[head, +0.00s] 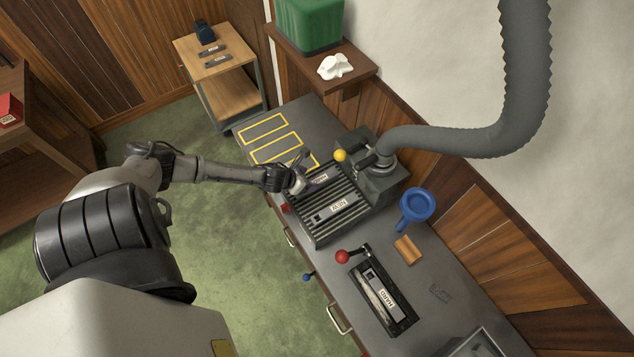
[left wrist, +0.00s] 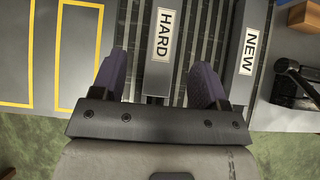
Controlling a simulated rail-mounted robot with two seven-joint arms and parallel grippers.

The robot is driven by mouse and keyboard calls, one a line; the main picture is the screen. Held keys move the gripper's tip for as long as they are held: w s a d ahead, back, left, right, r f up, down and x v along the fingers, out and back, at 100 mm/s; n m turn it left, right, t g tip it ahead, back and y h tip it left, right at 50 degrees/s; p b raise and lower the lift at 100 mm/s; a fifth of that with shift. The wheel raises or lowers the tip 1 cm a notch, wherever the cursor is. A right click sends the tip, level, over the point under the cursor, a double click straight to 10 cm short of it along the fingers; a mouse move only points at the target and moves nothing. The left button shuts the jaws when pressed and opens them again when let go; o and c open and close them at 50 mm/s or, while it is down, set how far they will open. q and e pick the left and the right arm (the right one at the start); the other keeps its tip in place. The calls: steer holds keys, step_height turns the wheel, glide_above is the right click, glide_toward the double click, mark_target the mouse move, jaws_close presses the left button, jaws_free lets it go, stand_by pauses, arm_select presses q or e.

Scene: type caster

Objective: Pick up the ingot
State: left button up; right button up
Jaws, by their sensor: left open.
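A dark ingot labelled HARD (head: 317,181) lies on the slatted grate, and it also shows in the left wrist view (left wrist: 161,75). A second dark ingot labelled NEW (head: 338,208) lies beside it on the grate; in the left wrist view (left wrist: 249,55) it is to the right. My left gripper (head: 301,181) is at the near-left end of the HARD ingot. In the left wrist view my left gripper (left wrist: 159,82) is open, its purple fingers on either side of the HARD ingot with gaps. My right gripper is not in view.
The slatted grate (head: 314,238) sits on the grey bench beside a machine with a yellow-knobbed lever (head: 340,155). Yellow outlined rectangles (head: 265,130) are empty at the far end. A black mould (head: 383,295), red-knobbed lever (head: 342,257) and blue ladle (head: 417,205) stand nearer.

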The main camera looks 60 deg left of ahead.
mark_target(317, 181)
arm_select(q)
steer(key=shift+d+x, duration=0.1)
steer(key=shift+x, duration=1.15)
steer(key=shift+d+x, duration=0.15)
steer(key=shift+x, duration=1.15)
steer(key=shift+s+f, duration=0.1)
steer(key=shift+s, duration=0.05)
steer(key=shift+c, duration=0.4)
jaws_close()
